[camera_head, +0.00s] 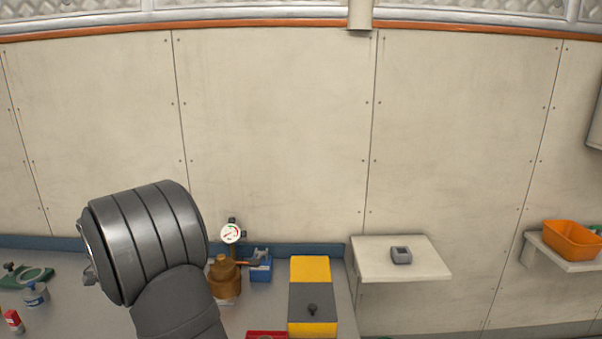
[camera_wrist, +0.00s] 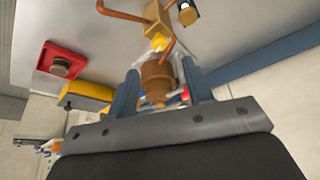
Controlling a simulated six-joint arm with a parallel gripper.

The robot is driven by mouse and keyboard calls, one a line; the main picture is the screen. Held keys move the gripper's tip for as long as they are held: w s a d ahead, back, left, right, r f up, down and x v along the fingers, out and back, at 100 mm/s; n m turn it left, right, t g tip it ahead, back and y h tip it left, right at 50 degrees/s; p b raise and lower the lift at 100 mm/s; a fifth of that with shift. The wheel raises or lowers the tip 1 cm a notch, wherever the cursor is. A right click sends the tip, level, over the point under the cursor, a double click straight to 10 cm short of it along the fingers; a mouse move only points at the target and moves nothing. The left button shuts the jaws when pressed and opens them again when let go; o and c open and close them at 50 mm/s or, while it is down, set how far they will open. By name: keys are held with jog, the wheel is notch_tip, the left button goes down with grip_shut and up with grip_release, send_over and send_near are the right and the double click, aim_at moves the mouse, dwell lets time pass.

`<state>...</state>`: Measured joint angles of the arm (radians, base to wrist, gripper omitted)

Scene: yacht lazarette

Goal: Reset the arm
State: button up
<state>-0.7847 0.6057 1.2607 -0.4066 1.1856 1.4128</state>
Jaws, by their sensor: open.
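My gripper (camera_wrist: 160,82) shows in the wrist view with its two blue-grey fingers apart. A brown brass-coloured fitting (camera_wrist: 157,76) with a yellow part and copper pipes appears between the fingers. I cannot tell how far it is from them, and no grip on it shows. In the head view, my dark grey arm link covers the left of the bench, and my gripper's fingers are not seen there. The brass fitting (camera_head: 223,277) stands on the bench just right of my arm, beside a round gauge (camera_head: 231,233).
A blue holder (camera_head: 261,268) and a yellow and grey box (camera_head: 310,295) stand on the bench. A red block with a knob (camera_wrist: 62,62) lies near them. A shelf (camera_head: 425,270) holds a small grey device (camera_head: 401,255). An orange bin (camera_head: 571,241) is far right. The wall above is clear.

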jog(key=x, duration=0.7)
jog(key=shift+f, duration=0.1)
jog(key=shift+w+d+f, duration=0.1)
jog(key=shift+w+f, duration=0.05)
jog(key=shift+f, duration=0.2)
jog(key=shift+d+r+n+y, duration=0.1)
jog(key=shift+n+y, duration=0.3)
jog(key=shift+n, duration=0.5)
jog(key=n+y, duration=0.1)
jog(key=n, duration=0.1)
jog(key=n+y, duration=0.1)
jog(key=n, duration=0.2)
jog(key=shift+d, duration=0.2)
jog(key=shift+d+n+y, duration=0.15)
jog(key=shift+n+y, duration=0.55)
jog(key=shift+n, duration=1.4)
jog(key=shift+d+n+g+y, duration=0.1)
jog(key=shift+n+g+y, duration=0.35)
jog(key=shift+n, duration=1.15)
